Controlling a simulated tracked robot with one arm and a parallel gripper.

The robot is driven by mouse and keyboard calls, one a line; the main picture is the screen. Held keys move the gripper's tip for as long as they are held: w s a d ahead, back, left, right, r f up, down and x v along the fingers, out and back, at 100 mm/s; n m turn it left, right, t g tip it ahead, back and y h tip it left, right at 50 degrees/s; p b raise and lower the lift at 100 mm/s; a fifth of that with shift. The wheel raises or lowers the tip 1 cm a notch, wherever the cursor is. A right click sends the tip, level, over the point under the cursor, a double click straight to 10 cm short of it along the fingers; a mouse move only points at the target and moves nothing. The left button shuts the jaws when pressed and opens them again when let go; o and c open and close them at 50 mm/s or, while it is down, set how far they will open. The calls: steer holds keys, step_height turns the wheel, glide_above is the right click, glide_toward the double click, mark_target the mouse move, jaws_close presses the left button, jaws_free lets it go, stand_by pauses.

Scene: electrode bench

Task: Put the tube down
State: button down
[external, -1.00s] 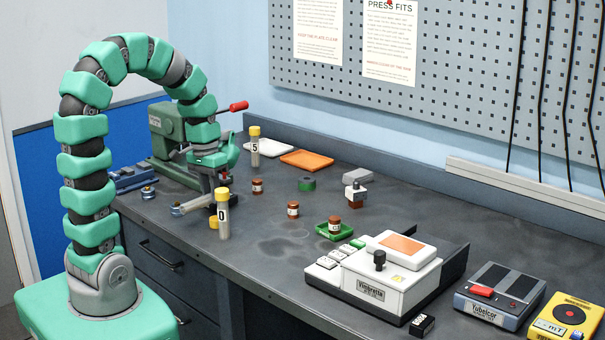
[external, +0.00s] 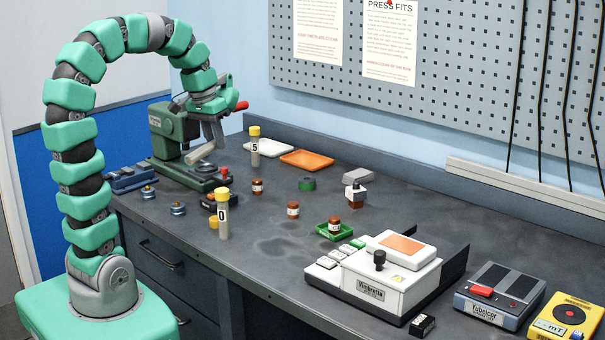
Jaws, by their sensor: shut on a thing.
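My gripper (external: 212,136) is shut on a grey tube (external: 199,153) and holds it up in the air. The tube is tilted, its lower end to the left, and it appears in front of the green press (external: 172,128) from this camera. Where exactly the fingers meet the tube is small and partly hidden. It looks clear of the bench top (external: 275,235).
Two small blue-grey spools (external: 178,208) (external: 148,193) lie near the front edge. Yellow-capped vials stand upright, one marked 0 (external: 223,218) and one marked 5 (external: 254,148). Several brown jars (external: 293,210) stand further right.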

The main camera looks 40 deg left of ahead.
steer(key=w+a+f+t+y+b, duration=0.15)
steer(key=w+t, duration=0.25)
steer(key=w, duration=0.9)
steer(key=w+a+f+t+b, duration=0.1)
steer(key=w+a+t+b, duration=0.25)
steer(key=w, duration=1.05)
steer(key=w+d+r+m+t+h+b, duration=0.1)
steer(key=w+d+r+t, duration=0.1)
steer(key=w+d+t, duration=0.35)
steer(key=w+d+r+m+t+h+b, duration=0.1)
steer(key=w+d+t+b, duration=0.1)
steer(key=w, duration=0.7)
step_height(320, 180, down, 11)
steer(key=b, duration=0.3)
steer(key=shift+s+a+f+t+b, duration=0.2)
steer(key=shift+a+t+b, duration=0.1)
steer(key=shift+t, duration=0.1)
